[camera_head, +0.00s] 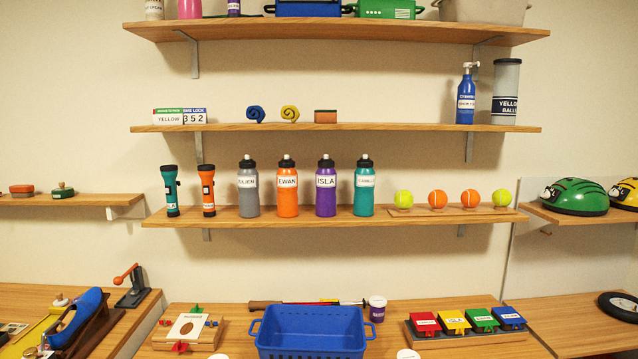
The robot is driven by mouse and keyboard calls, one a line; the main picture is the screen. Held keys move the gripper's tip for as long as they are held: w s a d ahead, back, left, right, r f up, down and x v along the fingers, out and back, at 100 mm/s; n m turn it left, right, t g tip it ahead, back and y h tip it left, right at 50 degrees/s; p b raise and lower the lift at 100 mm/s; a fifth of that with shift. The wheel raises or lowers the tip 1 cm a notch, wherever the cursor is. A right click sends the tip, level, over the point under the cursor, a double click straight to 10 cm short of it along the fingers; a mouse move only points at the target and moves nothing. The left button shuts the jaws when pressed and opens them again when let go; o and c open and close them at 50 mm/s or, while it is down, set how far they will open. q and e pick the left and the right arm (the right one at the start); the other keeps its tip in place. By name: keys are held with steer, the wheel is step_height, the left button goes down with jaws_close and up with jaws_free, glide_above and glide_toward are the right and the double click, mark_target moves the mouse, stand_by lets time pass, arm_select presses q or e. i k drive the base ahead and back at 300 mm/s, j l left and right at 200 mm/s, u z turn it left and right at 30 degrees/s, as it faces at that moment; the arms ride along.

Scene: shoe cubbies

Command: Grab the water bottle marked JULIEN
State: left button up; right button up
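Several water bottles stand upright in a row on the lowest long wall shelf (340,218). From left they are a grey bottle (248,198), an orange bottle (287,200) marked EWAN, a purple bottle (326,199) marked ISLA and a teal bottle (364,198). The grey bottle's label is partly turned away and small; it seems to end in "EN", which fits JULIEN. The teal bottle's label is too small to read surely. All have black caps and stand apart from each other. Neither of my grippers is in view.
Left of the bottles stand a teal flashlight (171,192) and an orange flashlight (208,192); right are several balls (404,199). Another shelf (340,128) runs above the bottles. A blue basket (312,332) is on the counter below. The shelf front before the bottles is clear.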

mark_target(249, 206)
steer(key=k+l+u, duration=0.15)
steer(key=l, duration=0.3)
steer(key=k+l+u, duration=0.1)
steer(key=l, duration=0.3)
steer(key=k+l+u, duration=0.15)
steer(key=l, duration=0.25)
steer(key=k+l+u, duration=0.1)
steer(key=k+l, duration=0.15)
steer(key=l, duration=0.15)
steer(key=i+j, duration=1.75)
steer(key=i, duration=0.25)
